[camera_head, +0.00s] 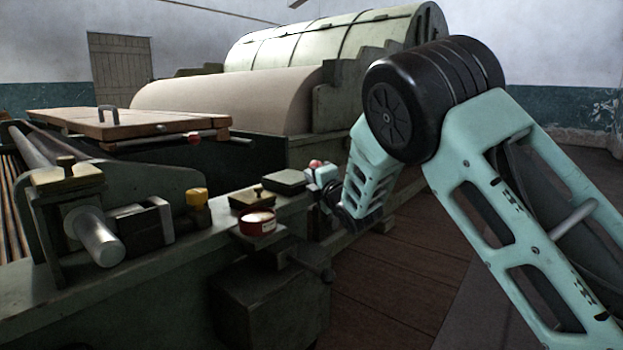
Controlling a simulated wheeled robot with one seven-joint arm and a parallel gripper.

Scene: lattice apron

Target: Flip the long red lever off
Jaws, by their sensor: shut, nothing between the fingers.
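A red knob-like tip (315,164) shows right beside my gripper, at the right end of the green machine bench. It may be the end of the long red lever; its shaft is hidden or too small to make out. My gripper (322,178) is shut and empty, close to this red tip. I cannot tell whether they touch. The fingertips are small and partly covered by my own wrist. Another small red piece (193,138) sits under the right edge of the wooden board.
A large roller (225,98) stands behind. The wooden floor (400,275) at right is clear.

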